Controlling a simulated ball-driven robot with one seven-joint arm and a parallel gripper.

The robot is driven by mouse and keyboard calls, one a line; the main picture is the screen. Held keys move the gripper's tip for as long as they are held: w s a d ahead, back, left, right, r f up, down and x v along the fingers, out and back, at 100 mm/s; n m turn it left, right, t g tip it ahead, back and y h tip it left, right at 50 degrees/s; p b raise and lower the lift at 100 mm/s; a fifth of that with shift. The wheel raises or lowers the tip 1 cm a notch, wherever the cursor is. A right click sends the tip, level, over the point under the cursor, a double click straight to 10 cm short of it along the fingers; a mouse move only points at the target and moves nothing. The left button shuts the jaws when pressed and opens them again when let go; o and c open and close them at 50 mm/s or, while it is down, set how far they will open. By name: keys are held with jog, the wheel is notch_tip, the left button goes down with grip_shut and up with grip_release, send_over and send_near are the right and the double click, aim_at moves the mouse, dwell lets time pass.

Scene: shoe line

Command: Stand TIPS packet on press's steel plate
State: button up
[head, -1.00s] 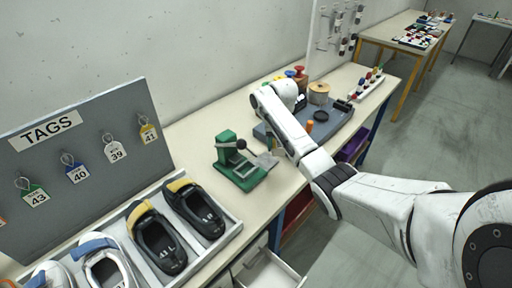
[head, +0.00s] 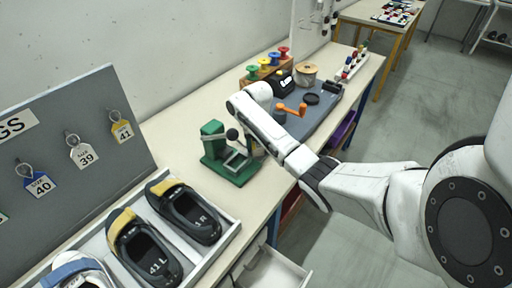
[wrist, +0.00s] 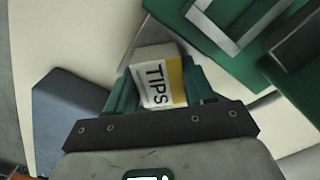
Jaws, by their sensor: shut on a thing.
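The white TIPS packet (wrist: 157,85) with a yellow band is between the teal fingers of my gripper (wrist: 160,92) in the wrist view. The gripper is shut on it. The green press (head: 228,155) with a black ball knob stands on the bench in the head view. Its base carries a grey steel plate or frame (head: 237,161); the green base (wrist: 205,35) also shows at the upper right of the wrist view, beyond the packet. My gripper is just right of the press in the head view, mostly hidden by my arm, and the packet cannot be made out there.
A shoe tray (head: 228,232) lies left of the press, below the grey tag board (head: 70,150). A blue-grey mat (head: 318,112) with an orange-handled tool (head: 290,109) lies right of my arm. Spools (head: 266,66) stand behind it. An open drawer (head: 275,270) juts out in front.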

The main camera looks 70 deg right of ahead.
jog(key=shift+r, duration=0.15)
jog(key=o, duration=0.8)
notch_tip(320, 180, up, 12)
jog(key=shift+p, duration=0.9)
